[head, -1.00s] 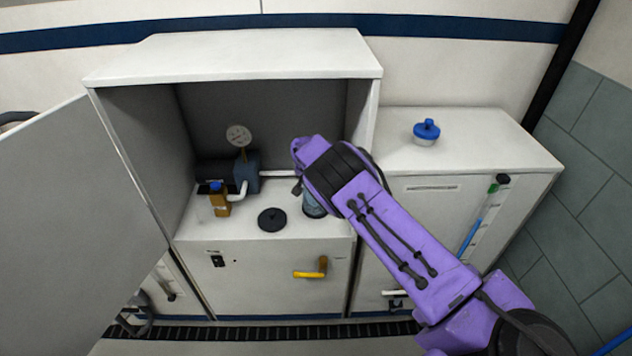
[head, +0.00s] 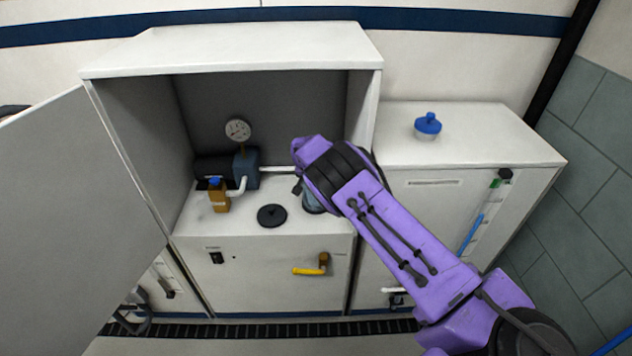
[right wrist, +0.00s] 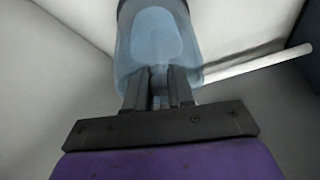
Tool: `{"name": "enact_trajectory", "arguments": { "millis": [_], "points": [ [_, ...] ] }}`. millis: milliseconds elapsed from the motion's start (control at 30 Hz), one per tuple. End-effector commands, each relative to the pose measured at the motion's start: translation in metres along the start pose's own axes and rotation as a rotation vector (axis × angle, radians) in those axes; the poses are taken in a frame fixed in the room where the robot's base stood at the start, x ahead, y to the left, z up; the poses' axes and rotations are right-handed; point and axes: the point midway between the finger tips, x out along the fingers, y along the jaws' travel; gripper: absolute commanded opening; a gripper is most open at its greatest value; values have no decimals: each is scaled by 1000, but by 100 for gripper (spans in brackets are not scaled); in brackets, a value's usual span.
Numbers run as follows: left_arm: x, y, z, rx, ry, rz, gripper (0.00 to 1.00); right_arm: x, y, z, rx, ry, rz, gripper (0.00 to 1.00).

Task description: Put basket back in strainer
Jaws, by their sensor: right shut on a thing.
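The strainer (head: 311,205), a clear bluish cup, stands on the cabinet deck, mostly hidden behind my right arm in the head view. In the right wrist view its bluish see-through body (right wrist: 155,40) is right at the fingertips. My right gripper (right wrist: 160,88) is shut on a small part there, which I take to be the basket; its outline is hard to separate from the cup. I cannot tell how deep it sits. A round black lid (head: 272,216) with a knob lies left of the strainer. My left gripper is not in view.
The cabinet's walls and top close in around the arm. A blue-topped container (head: 428,126) stands on the right counter.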

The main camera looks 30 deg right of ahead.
Motion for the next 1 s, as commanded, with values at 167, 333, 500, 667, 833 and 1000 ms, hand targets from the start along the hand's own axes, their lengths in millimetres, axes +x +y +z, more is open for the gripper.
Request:
{"name": "enact_trajectory", "arguments": {
  "millis": [167,333,500,667,833,1000],
  "points": [
    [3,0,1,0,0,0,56,3,0,1,0,0,0,0],
    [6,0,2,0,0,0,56,6,0,2,0,0,0,0],
    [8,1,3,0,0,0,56,8,0,3,0,0,0,0],
    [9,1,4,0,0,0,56,9,0,4,0,1,0,29],
    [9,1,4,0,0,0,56,9,0,4,0,-1,0,52],
    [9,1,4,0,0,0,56,5,-1,5,0,-2,-1,52]
  ]
}}
